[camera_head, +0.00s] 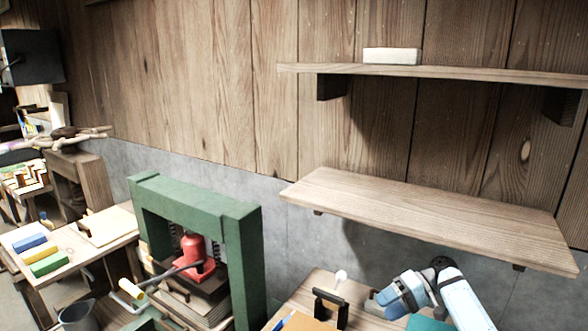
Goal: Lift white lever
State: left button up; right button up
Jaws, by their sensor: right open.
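A small lever with a round white knob (340,276) stands up from a black bracket (330,303) on the wooden table at the lower middle. My right gripper (373,304), on a light blue and white arm, is just right of the bracket and a little below the knob. It is open and appears apart from the lever; its fingertips are small and partly hard to make out. My left gripper is out of view.
A green press frame (240,270) with a red jack (196,254) stands left of the lever. Two wooden wall shelves hang above right; the lower shelf (430,207) overhangs near my arm. The upper one holds a white block (392,56). A side table (75,258) holds coloured blocks.

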jog(key=s+f+h, duration=0.2)
jog(key=s+f, duration=0.2)
jog(key=s, duration=0.3)
jog(key=s+a+f+t+h, duration=0.1)
jog(key=s+f+h, duration=0.1)
jog(key=s+f, duration=0.2)
jog(key=s+a+f+t+h, duration=0.1)
jog(key=s+f+h, duration=0.1)
jog(key=s+f, duration=0.3)
jog(key=shift+s, duration=2.4)
jog(key=s+d+r+t+h, duration=0.25)
jog(key=s+r, duration=0.25)
jog(key=s, duration=0.6)
jog(key=s+d+r+t+h, duration=0.2)
jog(key=s+r+h, duration=0.2)
jog(key=s, duration=0.7)
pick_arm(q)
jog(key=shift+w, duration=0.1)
pick_arm(e)
jog(key=w+a+f+t+y, duration=0.1)
jog(key=w+a+f+t, duration=0.2)
jog(key=f, duration=0.3)
jog(key=w+a+f+t+y, duration=0.2)
jog(key=w+a+f+t, duration=0.1)
jog(key=f, duration=0.4)
jog(key=shift+a+t, duration=0.45)
jog(key=shift+t, duration=0.1)
